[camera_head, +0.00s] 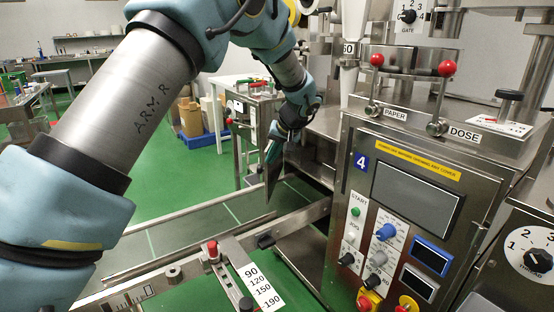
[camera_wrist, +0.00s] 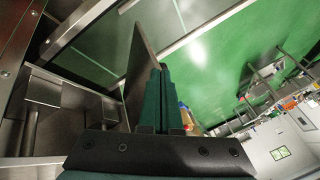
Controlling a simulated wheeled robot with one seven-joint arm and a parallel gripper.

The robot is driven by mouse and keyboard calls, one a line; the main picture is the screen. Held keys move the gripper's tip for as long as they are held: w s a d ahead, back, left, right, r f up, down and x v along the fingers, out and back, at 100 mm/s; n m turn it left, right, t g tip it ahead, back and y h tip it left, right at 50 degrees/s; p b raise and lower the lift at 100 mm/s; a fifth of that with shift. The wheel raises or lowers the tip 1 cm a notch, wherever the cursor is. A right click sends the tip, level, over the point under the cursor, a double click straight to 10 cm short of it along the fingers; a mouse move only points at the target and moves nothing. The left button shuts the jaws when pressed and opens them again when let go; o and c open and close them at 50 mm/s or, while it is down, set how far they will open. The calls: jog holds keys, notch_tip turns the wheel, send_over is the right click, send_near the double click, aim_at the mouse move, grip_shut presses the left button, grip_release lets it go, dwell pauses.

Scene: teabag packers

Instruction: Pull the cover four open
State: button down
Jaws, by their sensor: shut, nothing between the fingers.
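The steel machine marked 4 (camera_head: 405,185) stands at the right in the head view. A thin dark plate (camera_head: 271,178) hangs beside its left side, and it also shows in the wrist view (camera_wrist: 138,72), on edge. It may be cover four; I cannot be sure. My gripper (camera_head: 270,152) is at the machine's left side, pointing down, right beside this plate. In the wrist view my gripper's green fingers (camera_wrist: 162,88) are shut with nothing between them, and the plate stands along their left side. Whether they touch it is unclear.
A steel rail (camera_head: 290,222) and a guide with a number scale (camera_head: 258,287) run below my gripper. Knobs and red-ended handles (camera_head: 446,68) stick out of the machine. A smaller machine (camera_head: 252,115) stands behind. Green floor (camera_head: 170,180) is open at the left.

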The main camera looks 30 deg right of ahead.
jog(key=s+d+r+t+p, duration=0.1)
jog(key=s+d+r+p, duration=0.1)
jog(key=s+d, duration=0.4)
jog(key=p, duration=0.5)
send_near(271, 173)
notch_tip(271, 173, down, 3)
jog(key=w, duration=0.1)
jog(key=shift+w+a+f+m, duration=0.15)
jog(key=shift+w, duration=0.2)
jog(key=shift+w+a+f+m, duration=0.15)
jog(key=shift+w, duration=0.2)
